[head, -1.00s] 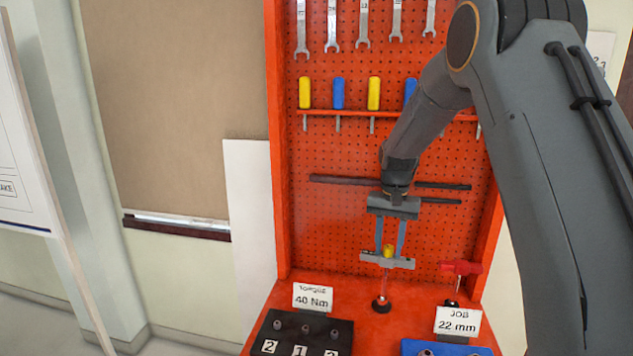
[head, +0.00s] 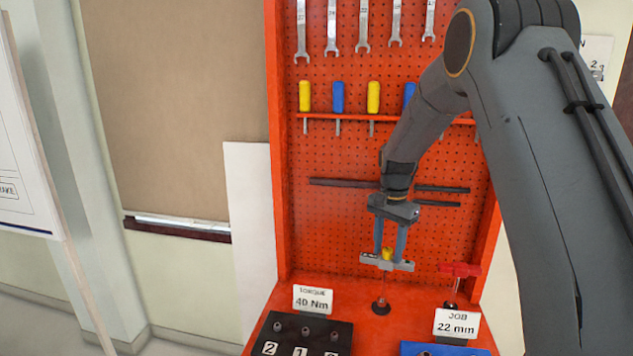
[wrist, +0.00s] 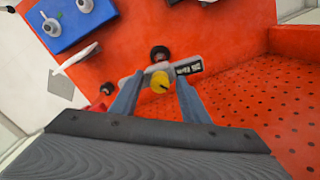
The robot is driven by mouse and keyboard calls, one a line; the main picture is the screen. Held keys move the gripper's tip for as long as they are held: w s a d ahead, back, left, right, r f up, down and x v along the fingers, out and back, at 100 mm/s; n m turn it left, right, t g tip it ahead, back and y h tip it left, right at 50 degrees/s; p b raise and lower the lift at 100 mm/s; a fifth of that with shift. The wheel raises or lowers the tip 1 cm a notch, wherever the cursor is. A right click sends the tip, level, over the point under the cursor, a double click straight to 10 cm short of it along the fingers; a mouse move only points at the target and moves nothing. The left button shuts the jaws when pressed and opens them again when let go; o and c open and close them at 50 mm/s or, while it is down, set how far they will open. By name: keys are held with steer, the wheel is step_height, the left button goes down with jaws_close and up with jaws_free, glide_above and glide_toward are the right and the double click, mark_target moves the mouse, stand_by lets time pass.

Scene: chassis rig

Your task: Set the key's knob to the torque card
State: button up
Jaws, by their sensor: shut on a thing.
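The key stands upright on the red bench, with a grey crossbar (head: 372,261), a yellow knob (head: 387,253) on top and a thin shaft down to a dark round foot (head: 381,305). My gripper (head: 388,256) is above it, pointing down, its two fingers shut on the yellow knob. In the wrist view the knob (wrist: 159,82) sits between the fingertips, with a dark mark on its top. A small black-and-white label (wrist: 188,69) shows on the crossbar; I cannot read it. The torque card (head: 313,299) reads 40 Nm.
A red-handled tool (head: 460,270) stands close to the right. The job card (head: 457,324) reads 22 mm. A black numbered tray (head: 300,335) and a blue tray (head: 425,348) are at the front. The red pegboard (head: 340,230) with wrenches and screwdrivers rises behind.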

stand_by(0.4)
steer(key=n, duration=0.3)
steer(key=shift+p, duration=0.35)
steer(key=n, duration=0.4)
steer(key=c, duration=0.4)
steer(key=shift+o, duration=0.2)
steer(key=shift+o, duration=0.2)
steer(key=m+p, duration=0.1)
steer(key=m, duration=0.1)
steer(key=shift+m, duration=0.4)
steer(key=shift+o, duration=0.9)
steer(key=m, duration=0.4)
